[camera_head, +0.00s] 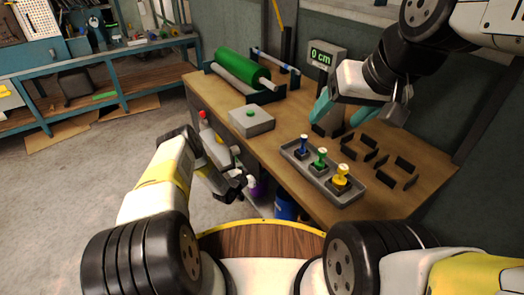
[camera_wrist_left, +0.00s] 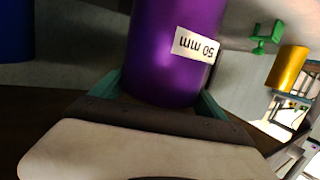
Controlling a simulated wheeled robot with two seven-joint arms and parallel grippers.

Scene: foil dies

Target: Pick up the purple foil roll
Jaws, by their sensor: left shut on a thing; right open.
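The purple foil roll (camera_wrist_left: 168,50) fills the upper middle of the left wrist view, with a white "50 mm" label. Teal fingers of my left gripper (camera_wrist_left: 165,95) sit on both sides of it, shut on it. In the head view a small part of the purple roll (camera_head: 258,188) shows beside my left gripper (camera_head: 246,184), below the workbench's front edge; the rest is hidden. My right gripper (camera_head: 342,113) is open and empty above the back of the bench, its teal fingers apart.
On the workbench (camera_head: 285,125) stand a grey tray (camera_head: 338,193) with blue, green and yellow handled dies, a grey box (camera_head: 238,121) with a green button, a green roll (camera_head: 243,68) and a "0 cm" display (camera_head: 321,58). A blue roll (camera_head: 285,208) stands below the bench edge.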

